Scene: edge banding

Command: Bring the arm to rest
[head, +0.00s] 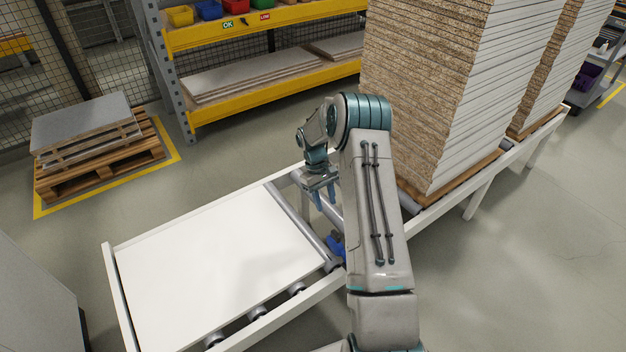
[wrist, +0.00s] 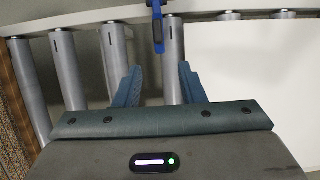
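My arm reaches forward from the bottom of the head view and bends down over a white-framed roller conveyor (head: 262,327). My gripper (head: 329,203) hangs above the rollers, between the white panel and the tall board stack. In the wrist view my gripper (wrist: 157,80) shows its two blue-grey fingers apart, with nothing between them. A blue object (head: 336,244) sits at the conveyor's near rail, partly hidden by my arm; in the wrist view the blue piece (wrist: 158,25) lies ahead of the fingertips, apart from them.
A white panel (head: 215,255) lies on the conveyor's left end. A tall stack of chipboard panels (head: 420,90) stands close right of my arm. A pallet with grey boards (head: 88,135) is at left. A yellow rack (head: 265,95) with bins stands behind.

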